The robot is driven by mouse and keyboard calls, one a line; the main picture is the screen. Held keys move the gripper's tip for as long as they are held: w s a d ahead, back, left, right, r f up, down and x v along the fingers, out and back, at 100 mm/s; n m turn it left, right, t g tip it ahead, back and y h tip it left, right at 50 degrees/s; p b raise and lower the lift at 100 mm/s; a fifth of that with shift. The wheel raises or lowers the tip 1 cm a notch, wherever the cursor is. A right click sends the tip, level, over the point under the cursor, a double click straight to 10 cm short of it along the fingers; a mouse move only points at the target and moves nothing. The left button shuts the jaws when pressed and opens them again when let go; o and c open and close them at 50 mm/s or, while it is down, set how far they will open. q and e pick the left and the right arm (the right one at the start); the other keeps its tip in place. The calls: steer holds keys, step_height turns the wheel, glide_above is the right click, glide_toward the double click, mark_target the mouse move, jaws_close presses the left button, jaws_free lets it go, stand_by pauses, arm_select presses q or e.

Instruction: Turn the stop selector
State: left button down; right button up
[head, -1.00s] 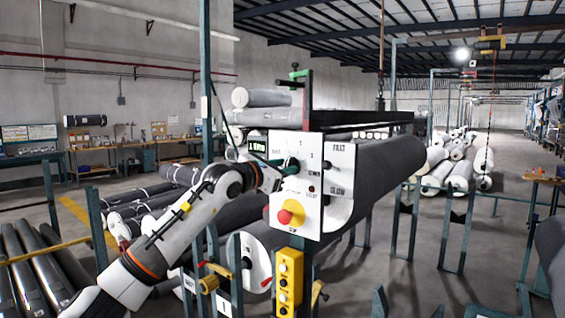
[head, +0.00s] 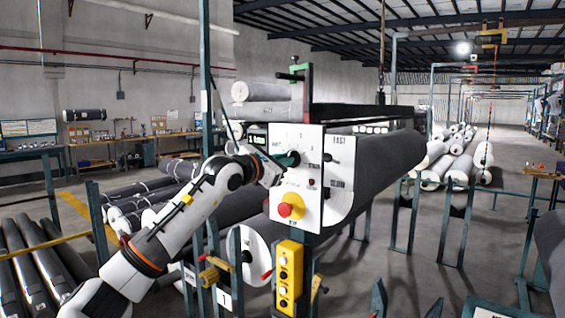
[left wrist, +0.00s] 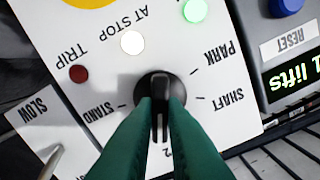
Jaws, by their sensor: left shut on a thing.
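The stop selector is a black knob (left wrist: 152,84) on a white control panel (left wrist: 105,60), with STAND, PARK and SHAFT marked around it. My left gripper (left wrist: 160,112) has its green fingers shut on the knob's grip bar, one on each side. The bar lies almost upright in the left wrist view. In the head view my left gripper (head: 290,160) reaches the panel (head: 312,205) from the left and hides the knob. My right gripper is not in view.
A green lamp (left wrist: 195,10) and the AT STOP lamp (left wrist: 132,41) look lit; the TRIP lamp (left wrist: 79,74) is dark red. A red mushroom button (head: 285,210) and a yellow button box (head: 289,275) sit lower. A large grey roll (head: 385,160) lies behind the panel.

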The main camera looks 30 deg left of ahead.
arm_select(q)
steer(key=shift+d+f+m+b, duration=0.1)
steer(key=shift+m+b, duration=0.25)
steer(key=shift+m, duration=2.85)
steer(key=c, duration=1.5)
jaws_free()
